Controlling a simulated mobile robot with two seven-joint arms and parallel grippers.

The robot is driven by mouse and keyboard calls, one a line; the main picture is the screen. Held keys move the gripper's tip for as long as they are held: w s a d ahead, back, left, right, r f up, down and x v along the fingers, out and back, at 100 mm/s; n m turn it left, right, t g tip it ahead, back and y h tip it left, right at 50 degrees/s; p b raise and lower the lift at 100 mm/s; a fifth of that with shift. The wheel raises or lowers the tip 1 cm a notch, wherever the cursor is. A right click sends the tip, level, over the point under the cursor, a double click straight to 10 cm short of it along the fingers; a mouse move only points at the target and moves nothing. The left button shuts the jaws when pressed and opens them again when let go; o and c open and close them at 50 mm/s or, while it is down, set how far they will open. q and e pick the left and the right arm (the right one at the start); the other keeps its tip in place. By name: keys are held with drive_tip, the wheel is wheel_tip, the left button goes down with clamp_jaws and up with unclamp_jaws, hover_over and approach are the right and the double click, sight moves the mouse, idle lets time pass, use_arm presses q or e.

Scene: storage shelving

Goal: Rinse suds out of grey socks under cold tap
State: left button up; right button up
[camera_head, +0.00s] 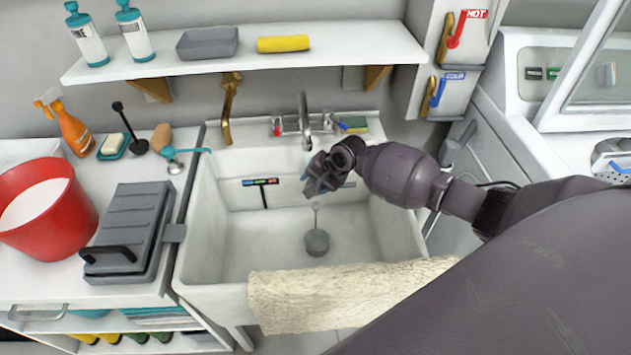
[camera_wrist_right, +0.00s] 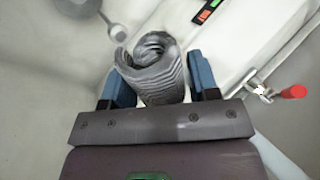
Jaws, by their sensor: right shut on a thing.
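My right gripper (camera_head: 320,186) is over the white sink basin (camera_head: 215,235), in front of the tap (camera_head: 305,125). In the right wrist view its blue fingers are shut on a rolled bundle of grey ribbed socks (camera_wrist_right: 160,85). I cannot make out the socks in the head view, where the gripper covers them. No suds are clearly visible on them. No water stream shows at the tap. A tap handle with a red end (camera_wrist_right: 293,91) shows at the right of the wrist view. My left gripper is not in view.
A grey plug (camera_head: 317,242) lies on the basin floor. A cream towel (camera_head: 340,295) hangs over the front rim. A red bucket (camera_head: 45,210) and grey case (camera_head: 130,230) stand left. Hot (camera_head: 460,30) and cold (camera_head: 440,90) levers are at upper right.

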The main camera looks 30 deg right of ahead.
drive_tip(key=shift+d, duration=0.2)
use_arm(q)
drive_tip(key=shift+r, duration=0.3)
use_arm(e)
drive_tip(key=shift+s+d, duration=0.2)
drive_tip(key=shift+d, duration=0.15)
drive_tip(key=shift+s+r+p, duration=0.1)
drive_tip(key=shift+s+p, duration=0.1)
drive_tip(key=shift+p, duration=0.3)
drive_tip(key=shift+s+a+r+p, duration=0.1)
drive_tip(key=shift+s+a+p, duration=0.1)
drive_tip(key=shift+s+p, duration=0.3)
use_arm(q)
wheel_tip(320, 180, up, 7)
drive_tip(key=p, duration=0.5)
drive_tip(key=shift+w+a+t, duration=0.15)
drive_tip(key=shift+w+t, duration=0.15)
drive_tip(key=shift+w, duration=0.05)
use_arm(e)
drive_tip(key=s+a, duration=0.2)
drive_tip(key=s, duration=0.4)
drive_tip(key=shift+f, duration=0.2)
